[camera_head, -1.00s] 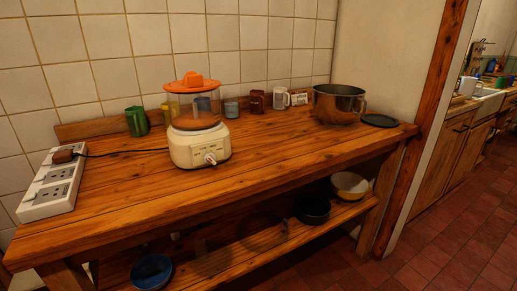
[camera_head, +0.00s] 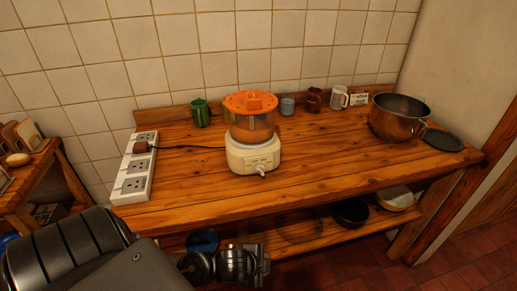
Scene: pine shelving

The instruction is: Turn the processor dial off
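The food processor (camera_head: 253,155) stands upright on the wooden counter (camera_head: 320,165). It has a cream base, a clear bowl and an orange lid. Its dial (camera_head: 261,170) is a small pale knob low on the front of the base; its exact setting is too small to read. My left arm comes in at the lower left, dark and close to the camera. My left gripper (camera_head: 255,265) shows at the bottom, in front of the counter's edge and below the processor, apart from it. Whether its fingers are open is unclear. My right gripper is out of view.
A white power strip (camera_head: 135,178) holds a plug whose cord runs to the processor. A green mug (camera_head: 200,113), small cups, a white mug (camera_head: 338,97), a steel pot (camera_head: 397,117) and a dark lid (camera_head: 442,140) stand behind and right. The counter front is clear.

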